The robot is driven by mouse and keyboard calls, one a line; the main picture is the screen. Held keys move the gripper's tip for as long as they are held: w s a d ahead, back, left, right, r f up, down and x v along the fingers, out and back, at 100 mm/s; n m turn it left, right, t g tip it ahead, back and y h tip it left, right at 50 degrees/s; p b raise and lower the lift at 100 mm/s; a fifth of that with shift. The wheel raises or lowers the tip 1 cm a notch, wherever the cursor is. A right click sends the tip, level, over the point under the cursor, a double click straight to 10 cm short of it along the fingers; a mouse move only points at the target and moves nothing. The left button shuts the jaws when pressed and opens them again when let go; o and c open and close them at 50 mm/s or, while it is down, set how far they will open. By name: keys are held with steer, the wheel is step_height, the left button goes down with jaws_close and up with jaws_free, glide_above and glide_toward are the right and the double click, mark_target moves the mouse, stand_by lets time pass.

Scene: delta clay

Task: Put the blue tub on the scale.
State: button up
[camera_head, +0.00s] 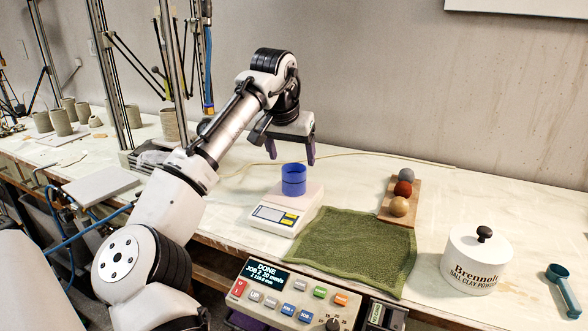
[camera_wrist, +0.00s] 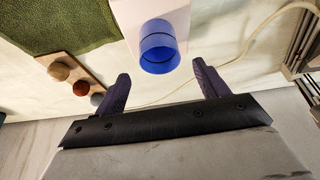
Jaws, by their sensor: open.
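The blue tub (camera_head: 293,180) stands upright on the pan of the white scale (camera_head: 272,217) in the head view. In the wrist view the open-topped tub (camera_wrist: 159,48) rests on the scale's pale plate (camera_wrist: 122,12). My gripper (camera_head: 289,160) is open and empty, above and behind the tub in the head view. Its purple fingers (camera_wrist: 160,88) are spread wide in the wrist view, with the tub beyond their tips and apart from them.
A green cloth (camera_head: 350,250) lies right of the scale. A wooden board (camera_head: 400,214) holds three balls. A control box (camera_head: 290,298) is in front. A thin pale hose (camera_head: 400,158) runs behind.

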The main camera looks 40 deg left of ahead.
steer(key=v, duration=0.5)
steer(key=shift+w, duration=0.15)
stand_by(1.1)
